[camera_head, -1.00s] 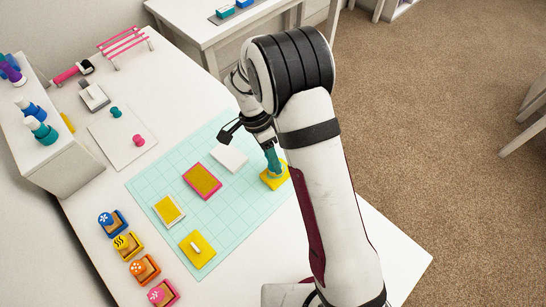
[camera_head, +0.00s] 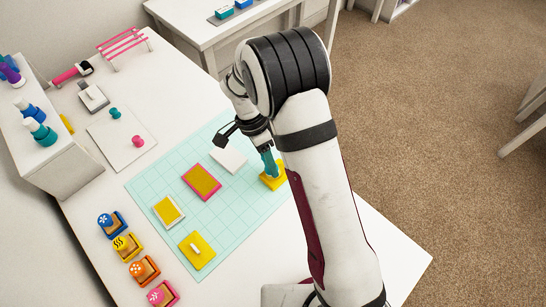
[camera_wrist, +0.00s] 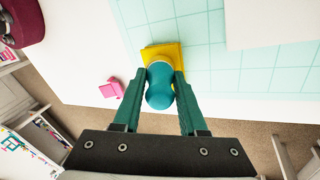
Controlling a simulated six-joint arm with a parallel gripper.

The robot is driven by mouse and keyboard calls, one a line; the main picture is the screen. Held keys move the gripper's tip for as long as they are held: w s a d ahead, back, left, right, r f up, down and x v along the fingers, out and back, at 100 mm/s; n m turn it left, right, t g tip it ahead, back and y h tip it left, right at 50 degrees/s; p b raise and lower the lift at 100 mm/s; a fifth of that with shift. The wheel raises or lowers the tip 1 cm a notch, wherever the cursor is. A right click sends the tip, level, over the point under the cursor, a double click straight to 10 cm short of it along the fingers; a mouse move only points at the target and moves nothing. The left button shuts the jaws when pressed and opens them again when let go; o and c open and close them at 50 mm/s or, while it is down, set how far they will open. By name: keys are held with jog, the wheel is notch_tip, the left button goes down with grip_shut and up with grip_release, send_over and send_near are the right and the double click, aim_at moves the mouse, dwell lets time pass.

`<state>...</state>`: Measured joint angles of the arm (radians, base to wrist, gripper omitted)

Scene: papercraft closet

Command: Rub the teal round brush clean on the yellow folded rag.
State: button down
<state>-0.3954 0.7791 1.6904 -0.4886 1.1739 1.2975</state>
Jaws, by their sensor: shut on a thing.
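The teal round brush (camera_wrist: 159,88) is held between the two fingers of my gripper (camera_wrist: 160,92) in the wrist view. It also shows upright at the end of my arm in the head view (camera_head: 268,160). The yellow folded rag (camera_head: 272,178) lies under the brush at the right edge of the mat, and its far part shows in the wrist view (camera_wrist: 160,50). The brush's lower end is over the rag and seems to touch it; the contact itself is hidden. My arm covers part of the rag's right side.
A pale green grid mat (camera_head: 226,222) holds a pink-edged pad (camera_head: 201,182), a white block (camera_head: 229,159) and yellow pieces on the left. Several stamps (camera_head: 127,246) line the table's front left. A white shelf (camera_head: 70,165) with bottles stands at the left. The mat's lower right is clear.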

jog(key=shift+w+d+f, duration=0.1)
jog(key=shift+w+d, duration=0.7)
dwell(1.4)
jog(key=shift+r, duration=0.7)
